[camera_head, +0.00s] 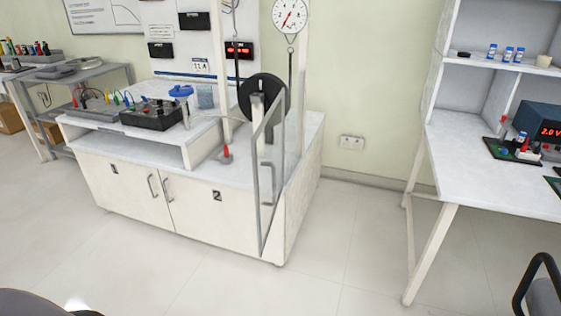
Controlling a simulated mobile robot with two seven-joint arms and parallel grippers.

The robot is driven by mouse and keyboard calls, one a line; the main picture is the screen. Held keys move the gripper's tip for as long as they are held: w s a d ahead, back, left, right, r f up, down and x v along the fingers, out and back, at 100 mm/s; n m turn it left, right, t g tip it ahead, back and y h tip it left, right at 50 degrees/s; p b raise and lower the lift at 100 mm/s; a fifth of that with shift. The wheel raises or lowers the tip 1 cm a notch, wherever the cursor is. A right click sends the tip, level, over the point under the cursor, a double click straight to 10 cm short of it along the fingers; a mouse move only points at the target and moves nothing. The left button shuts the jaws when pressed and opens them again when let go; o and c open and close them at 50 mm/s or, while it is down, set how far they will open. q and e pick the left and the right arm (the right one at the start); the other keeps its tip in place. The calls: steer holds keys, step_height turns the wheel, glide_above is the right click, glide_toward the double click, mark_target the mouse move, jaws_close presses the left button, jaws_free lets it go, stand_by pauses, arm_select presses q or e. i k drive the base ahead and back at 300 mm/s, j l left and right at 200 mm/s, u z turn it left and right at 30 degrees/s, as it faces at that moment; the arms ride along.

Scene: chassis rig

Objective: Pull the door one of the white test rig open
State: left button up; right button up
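The white test rig (299,216) stands left of centre, with two closed cabinet doors on its front. Door one (122,193) is the left one, marked with a black "1" label, and looks flush with the front. Its curved metal handle (152,187) is near its right edge. Door two (215,220) is beside it on the right, marked "2", with its own handle (168,189) near its left edge. Neither of my grippers is in view.
A framed clear panel (275,170) stands at the rig's right front corner. The floor (150,262) before the doors is clear. A white workbench (475,165) is at right, a chair (542,293) at bottom right, and a grey shelf rack (85,80) at far left.

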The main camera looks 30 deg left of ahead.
mark_target(136, 191)
steer(key=u, duration=2.05)
steer(key=z, duration=0.35)
steer(key=i+j+z, duration=0.2)
steer(key=z, duration=0.2)
steer(key=i+j+z, duration=0.55)
steer(key=j, duration=0.15)
steer(key=i+j+z, duration=0.2)
steer(key=i+j, duration=0.15)
steer(key=j, duration=0.15)
steer(key=i+j, duration=0.1)
steer(key=j, duration=0.25)
steer(key=i+j, duration=0.15)
steer(key=j, duration=0.15)
steer(key=i+j+z, duration=0.1)
steer(key=j, duration=0.25)
steer(key=i+j, duration=0.15)
steer(key=j, duration=0.15)
